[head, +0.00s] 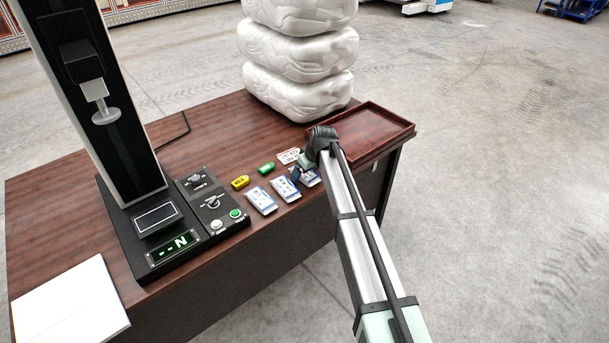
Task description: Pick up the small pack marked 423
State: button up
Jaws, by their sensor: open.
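Several small white-and-blue packs lie in a row on the table: a left pack (261,201), a middle pack (286,189) and a right pack (312,179). Their printed marks are too small to read, so I cannot tell which one is 423. My gripper (298,173) is open, low over the right end of the row, at the right pack. It partly hides that pack. I cannot tell whether the fingers touch it or are around it.
A yellow item (240,182), a green item (266,168) and a white printed card (288,156) lie behind the packs. A red-brown tray (392,143) is at right, white stacked sacks (298,58) behind. A black device with knobs and buttons (213,203) stands left.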

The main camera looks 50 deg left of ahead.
jog(key=shift+c, duration=0.2)
jog(key=c, duration=1)
